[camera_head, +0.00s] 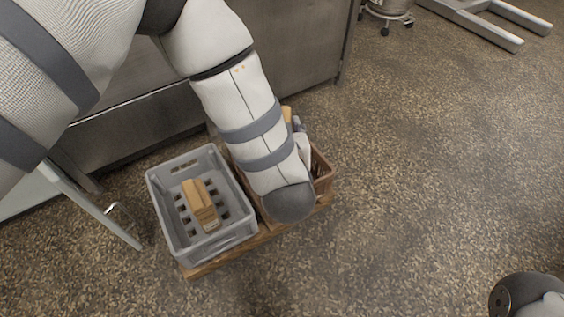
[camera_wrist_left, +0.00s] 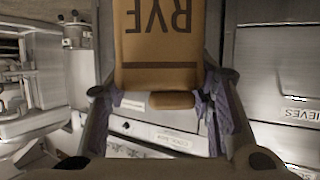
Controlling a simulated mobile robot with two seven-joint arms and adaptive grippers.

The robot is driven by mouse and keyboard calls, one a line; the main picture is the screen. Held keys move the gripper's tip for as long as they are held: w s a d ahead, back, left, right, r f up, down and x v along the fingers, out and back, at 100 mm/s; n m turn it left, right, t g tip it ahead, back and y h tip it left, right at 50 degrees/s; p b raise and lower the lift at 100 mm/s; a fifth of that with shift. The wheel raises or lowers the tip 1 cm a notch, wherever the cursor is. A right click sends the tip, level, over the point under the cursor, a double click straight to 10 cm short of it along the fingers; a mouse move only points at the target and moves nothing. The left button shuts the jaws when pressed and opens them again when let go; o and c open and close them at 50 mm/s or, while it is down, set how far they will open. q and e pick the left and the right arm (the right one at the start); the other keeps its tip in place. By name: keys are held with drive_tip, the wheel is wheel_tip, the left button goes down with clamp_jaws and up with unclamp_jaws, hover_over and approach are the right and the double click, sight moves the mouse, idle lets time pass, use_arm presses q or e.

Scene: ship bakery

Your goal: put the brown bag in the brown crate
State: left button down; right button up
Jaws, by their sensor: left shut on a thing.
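The brown bag (camera_wrist_left: 158,72), printed RYE, is between the fingers of my left gripper (camera_wrist_left: 160,98) in the left wrist view. The gripper is shut on it. In the head view a small tan patch (camera_head: 287,114) shows past my left forearm; it may be the bag. My right gripper is not in view.
The grey crate (camera_head: 158,205) holds a tan block-like item (camera_head: 200,204). Both crates stand on a low wooden base (camera_head: 197,270). A steel counter (camera_head: 300,45) is behind them and a table leg (camera_head: 105,215) is at the left.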

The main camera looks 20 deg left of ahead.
use_arm(q)
drive_tip(key=w+a+f+m+h+b, duration=0.1)
drive_tip(key=w+f+m+h+b, duration=0.1)
drive_tip(key=f, duration=0.8)
drive_tip(key=w+a+f+m+t+h+b, duration=0.1)
drive_tip(key=f+b, duration=0.4)
drive_tip(key=f, duration=0.6)
drive_tip(key=shift+w+m+h+b, duration=0.3)
drive_tip(key=shift+w+m+h, duration=0.1)
drive_tip(key=shift+w+h, duration=0.25)
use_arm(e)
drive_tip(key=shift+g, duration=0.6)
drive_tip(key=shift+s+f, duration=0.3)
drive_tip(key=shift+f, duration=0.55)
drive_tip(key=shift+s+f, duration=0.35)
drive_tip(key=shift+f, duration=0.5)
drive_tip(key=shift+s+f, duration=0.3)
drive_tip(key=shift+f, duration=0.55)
use_arm(q)
drive_tip(key=shift+f, duration=0.15)
drive_tip(key=c, duration=0.8)
unclamp_jaws()
drive_tip(key=shift+s, duration=0.1)
drive_tip(key=shift+o, duration=0.2)
